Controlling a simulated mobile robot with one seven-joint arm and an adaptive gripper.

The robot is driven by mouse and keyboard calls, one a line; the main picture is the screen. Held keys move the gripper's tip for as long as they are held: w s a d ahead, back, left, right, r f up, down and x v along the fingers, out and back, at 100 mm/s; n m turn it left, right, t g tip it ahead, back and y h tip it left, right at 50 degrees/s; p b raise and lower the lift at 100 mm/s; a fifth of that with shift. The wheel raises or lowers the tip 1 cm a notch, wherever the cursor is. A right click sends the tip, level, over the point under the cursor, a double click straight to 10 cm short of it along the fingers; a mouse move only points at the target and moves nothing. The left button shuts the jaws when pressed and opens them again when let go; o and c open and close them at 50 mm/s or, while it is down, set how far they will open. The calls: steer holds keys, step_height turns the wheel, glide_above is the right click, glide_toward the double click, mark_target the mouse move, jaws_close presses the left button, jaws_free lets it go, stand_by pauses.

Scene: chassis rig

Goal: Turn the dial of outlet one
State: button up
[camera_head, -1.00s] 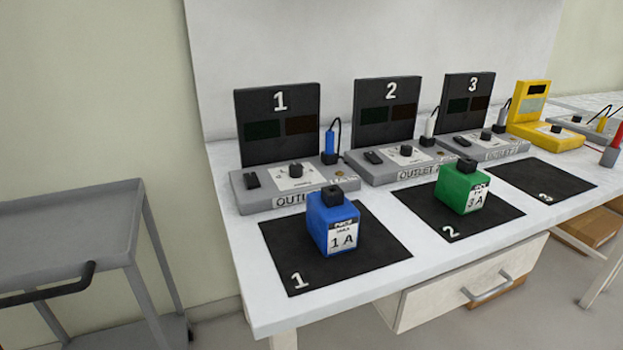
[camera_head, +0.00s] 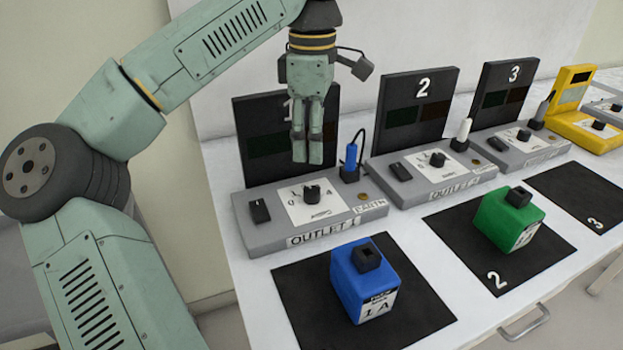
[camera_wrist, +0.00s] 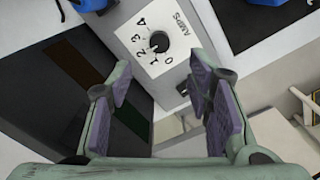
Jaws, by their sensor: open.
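The dial of outlet one (camera_head: 312,193) is a black knob on a white numbered plate on the grey outlet one box (camera_head: 270,235). In the wrist view the dial (camera_wrist: 159,41) shows ahead of and between my fingers, with numbers 0 to 4 and "AMPS" around it. My gripper (camera_head: 307,160) is open and empty, pointing down above and behind the dial, in front of the number 1 panel (camera_head: 252,125). In the wrist view my gripper (camera_wrist: 170,95) has its two padded fingers spread, apart from the dial.
A black switch (camera_head: 260,211) sits left of the dial, and a blue plug (camera_head: 350,160) with a cable stands right of it. A blue 1 A block (camera_head: 350,295) stands on mat 1, and a green block (camera_head: 500,222) on mat 2. Outlet two (camera_head: 440,185) is close on the right.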

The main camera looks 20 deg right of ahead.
mark_target(312, 190)
step_height(312, 190, down, 11)
steer(key=shift+r+p, duration=0.2)
steer(key=shift+p, duration=0.35)
jaws_close()
stand_by(0.4)
steer(key=shift+n+b, duration=0.3)
steer(key=shift+n, duration=0.1)
steer(key=n+b, duration=0.1)
steer(key=n, duration=0.2)
steer(key=shift+b, duration=0.3)
steer(key=shift+n+b, duration=0.5)
steer(key=shift+n, duration=1.5)
